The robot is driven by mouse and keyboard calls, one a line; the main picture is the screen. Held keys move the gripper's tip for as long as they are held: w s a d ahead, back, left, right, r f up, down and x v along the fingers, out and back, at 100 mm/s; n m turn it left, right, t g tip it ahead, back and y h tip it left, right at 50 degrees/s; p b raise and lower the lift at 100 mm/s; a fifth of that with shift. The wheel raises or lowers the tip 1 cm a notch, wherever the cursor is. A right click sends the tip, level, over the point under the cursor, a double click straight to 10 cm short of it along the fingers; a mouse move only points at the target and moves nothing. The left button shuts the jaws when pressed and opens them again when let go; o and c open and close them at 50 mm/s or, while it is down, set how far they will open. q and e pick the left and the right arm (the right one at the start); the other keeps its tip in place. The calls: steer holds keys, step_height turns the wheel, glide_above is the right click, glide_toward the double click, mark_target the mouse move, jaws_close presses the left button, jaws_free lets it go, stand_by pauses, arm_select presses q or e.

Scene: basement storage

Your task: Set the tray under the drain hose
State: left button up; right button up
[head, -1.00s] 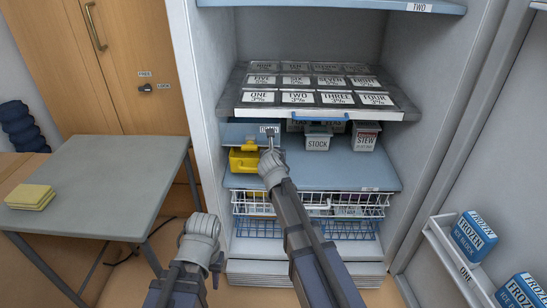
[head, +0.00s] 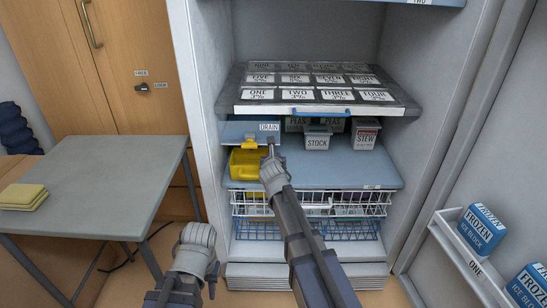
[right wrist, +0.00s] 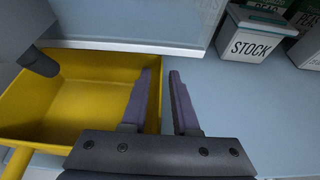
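The yellow tray (head: 246,165) sits on the blue shelf at its left, below the panel marked DRAIN (head: 268,126). It also shows in the right wrist view (right wrist: 85,95), empty inside. A dark grey tube end (right wrist: 38,61), apparently the drain hose, hangs over the tray's far left corner in that view. A small yellow piece (head: 251,141) shows at the panel above the tray. My right gripper (head: 271,149) is at the tray's right side; its parted fingers (right wrist: 161,95) straddle the right wall. My left gripper (head: 213,284) is low, outside the cabinet; its fingers are unclear.
STOCK (head: 317,138) and STEW (head: 366,134) tubs stand right of the tray. A rack of numbered lids (head: 318,109) is close overhead. Wire baskets (head: 345,205) hang below. A grey table (head: 105,180) with yellow sponges (head: 22,197) stands left. The shelf's front right is clear.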

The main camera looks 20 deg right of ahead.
steer(key=shift+r, duration=0.2)
steer(key=p+v, duration=0.5)
steer(key=v, duration=0.7)
